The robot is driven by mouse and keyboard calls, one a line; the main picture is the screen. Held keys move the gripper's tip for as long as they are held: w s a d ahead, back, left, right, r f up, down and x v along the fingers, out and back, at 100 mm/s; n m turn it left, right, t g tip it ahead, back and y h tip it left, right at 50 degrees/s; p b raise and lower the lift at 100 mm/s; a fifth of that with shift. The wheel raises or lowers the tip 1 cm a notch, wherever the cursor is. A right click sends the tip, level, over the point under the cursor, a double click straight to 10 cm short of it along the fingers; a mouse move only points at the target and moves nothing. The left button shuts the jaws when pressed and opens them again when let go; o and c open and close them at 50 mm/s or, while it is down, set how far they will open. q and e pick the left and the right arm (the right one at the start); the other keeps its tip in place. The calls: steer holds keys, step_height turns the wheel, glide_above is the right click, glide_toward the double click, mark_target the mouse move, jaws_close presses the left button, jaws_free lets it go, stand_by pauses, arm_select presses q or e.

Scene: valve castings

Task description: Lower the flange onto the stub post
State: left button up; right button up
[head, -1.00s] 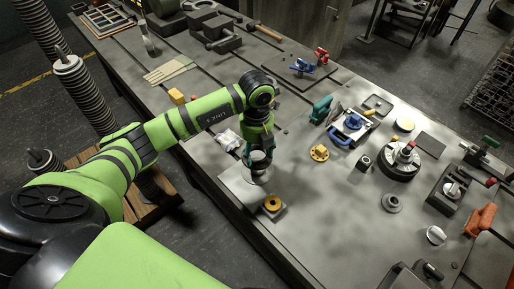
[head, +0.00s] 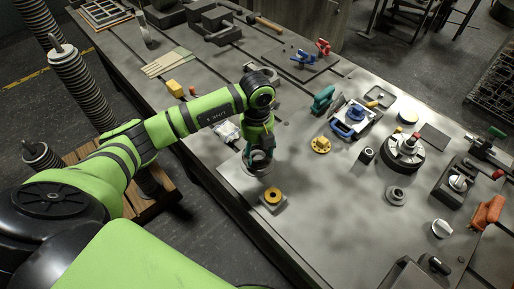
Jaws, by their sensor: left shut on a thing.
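My left gripper (head: 259,163) points down over the near left part of the table. It is shut on a grey ring-shaped part (head: 249,168), which I take for the flange, mostly hidden behind the fingers. It is just above or on a pale flat plate (head: 231,182); I cannot tell if they touch. The stub post cannot be made out; it may be hidden under the gripper. My right gripper is out of view.
A yellow ring (head: 272,195) sits on a small grey block just in front of the gripper. A yellow flanged part (head: 320,145), a grey ring (head: 396,195) and a dark round fixture (head: 404,153) stand to the right. The table's near edge is close by.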

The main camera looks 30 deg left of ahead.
arm_select(q)
steer(key=shift+f, duration=0.15)
steer(key=shift+f+b, duration=0.35)
steer(key=shift+b, duration=0.1)
steer(key=shift+f, duration=0.1)
stand_by(0.4)
steer(key=shift+f+b, duration=0.6)
steer(key=shift+f, duration=0.15)
steer(key=o, duration=1.7)
